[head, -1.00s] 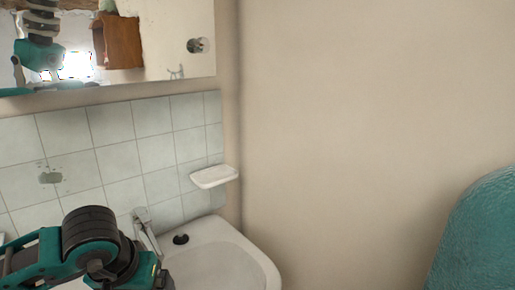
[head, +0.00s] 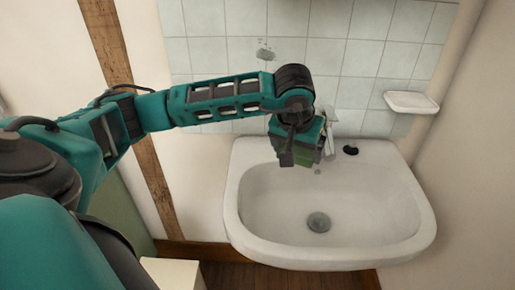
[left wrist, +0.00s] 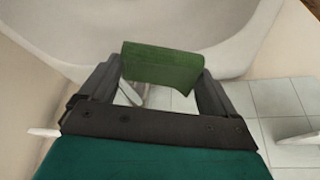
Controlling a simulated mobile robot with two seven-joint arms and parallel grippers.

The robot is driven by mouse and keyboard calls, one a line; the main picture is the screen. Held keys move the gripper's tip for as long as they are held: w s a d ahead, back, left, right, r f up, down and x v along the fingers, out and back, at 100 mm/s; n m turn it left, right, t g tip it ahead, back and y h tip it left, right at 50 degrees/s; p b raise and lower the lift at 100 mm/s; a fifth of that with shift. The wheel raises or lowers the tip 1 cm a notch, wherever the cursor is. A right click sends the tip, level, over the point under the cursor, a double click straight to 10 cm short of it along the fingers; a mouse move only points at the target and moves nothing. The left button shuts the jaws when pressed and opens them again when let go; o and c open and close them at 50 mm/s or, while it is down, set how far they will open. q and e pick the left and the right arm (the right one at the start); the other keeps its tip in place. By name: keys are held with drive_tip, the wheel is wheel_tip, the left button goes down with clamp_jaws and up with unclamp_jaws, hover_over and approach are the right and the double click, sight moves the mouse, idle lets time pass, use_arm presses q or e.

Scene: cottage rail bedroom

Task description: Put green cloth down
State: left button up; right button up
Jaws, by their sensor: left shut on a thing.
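The green cloth (left wrist: 162,64) is a small folded block held between the two dark fingers of my left gripper (left wrist: 160,80). In the head view, my left gripper (head: 300,155) points down over the back left part of the white sink (head: 375,215), near the tap. There the cloth (head: 287,158) shows only in part, at the fingertips. It appears to hang above the basin; I cannot tell the exact gap. My right gripper is not in view.
A white soap dish (head: 411,102) is fixed to the tiled wall at the right. A small black object (head: 350,150) lies on the sink's back ledge. The tap stands close behind the gripper. The basin with its drain (head: 318,222) is empty.

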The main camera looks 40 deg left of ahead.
use_arm(q)
drive_tip(key=w+a+n+y, duration=0.1)
drive_tip(key=w+a+n, duration=0.1)
drive_tip(key=a, duration=0.6)
drive_tip(key=w+a+n+y, duration=0.1)
drive_tip(key=w+a+n, duration=0.15)
drive_tip(key=a, duration=0.55)
hover_over(254, 149)
drive_tip(key=s, duration=0.1)
drive_tip(key=shift+g, duration=0.4)
drive_tip(key=f, duration=0.2)
drive_tip(key=d+f, duration=0.1)
drive_tip(key=f, duration=0.1)
drive_tip(key=shift+f, duration=2.7)
drive_tip(key=shift+f, duration=0.1)
drive_tip(key=shift+f, duration=0.15)
drive_tip(key=o, duration=0.7)
drive_tip(key=shift+o, duration=0.2)
